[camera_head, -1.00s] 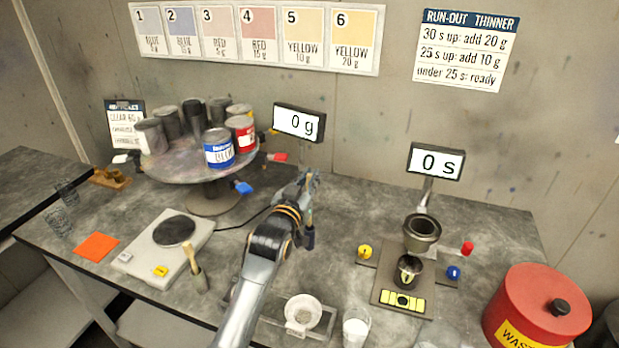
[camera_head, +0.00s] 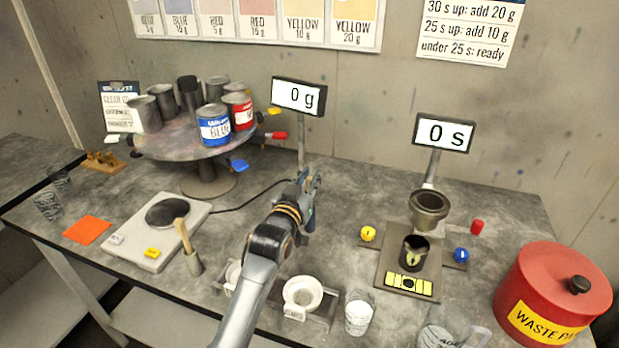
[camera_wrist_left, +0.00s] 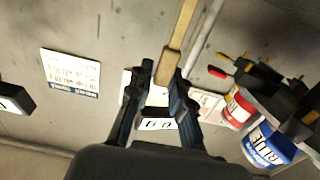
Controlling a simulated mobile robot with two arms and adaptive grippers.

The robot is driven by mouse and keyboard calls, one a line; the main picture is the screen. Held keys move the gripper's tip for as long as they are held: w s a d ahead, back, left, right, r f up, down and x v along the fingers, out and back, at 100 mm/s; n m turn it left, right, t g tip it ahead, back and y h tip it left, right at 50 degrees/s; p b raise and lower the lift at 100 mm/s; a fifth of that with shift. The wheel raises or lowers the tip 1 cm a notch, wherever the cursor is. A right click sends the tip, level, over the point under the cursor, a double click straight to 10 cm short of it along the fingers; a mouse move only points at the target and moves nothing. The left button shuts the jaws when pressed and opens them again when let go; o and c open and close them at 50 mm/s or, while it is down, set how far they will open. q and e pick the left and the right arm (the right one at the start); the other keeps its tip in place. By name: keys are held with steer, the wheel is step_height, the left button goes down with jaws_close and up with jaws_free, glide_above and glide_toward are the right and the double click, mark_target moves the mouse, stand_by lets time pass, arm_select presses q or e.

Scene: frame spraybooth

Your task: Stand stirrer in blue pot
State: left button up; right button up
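The blue pot (camera_head: 214,131), a grey tin with a blue-and-white label, stands upright at the front of the round turntable (camera_head: 170,148). It also shows at the right of the left wrist view (camera_wrist_left: 268,148). My left gripper (camera_head: 312,183) is right of the turntable, apart from the pot, in front of the 0 g display's post. In the left wrist view its fingers (camera_wrist_left: 158,84) close around one end of a flat wooden stick, the stirrer (camera_wrist_left: 186,25). The stirrer is mostly hidden in the head view. My right gripper is not in view.
A red-labelled tin (camera_head: 240,112) stands beside the blue pot, with several grey tins behind. The cup stand, glass beakers and red waste bin (camera_head: 550,290) are on the right.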

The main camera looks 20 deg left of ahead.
arm_select(q)
steer(key=shift+o, duration=1.1)
steer(key=shift+s, duration=0.2)
steer(key=s+p, duration=0.5)
steer(key=s, duration=0.4)
steer(key=shift+s+a, duration=0.15)
steer(key=shift+s, duration=0.15)
steer(key=shift+r+p, duration=0.1)
steer(key=shift+p, duration=0.2)
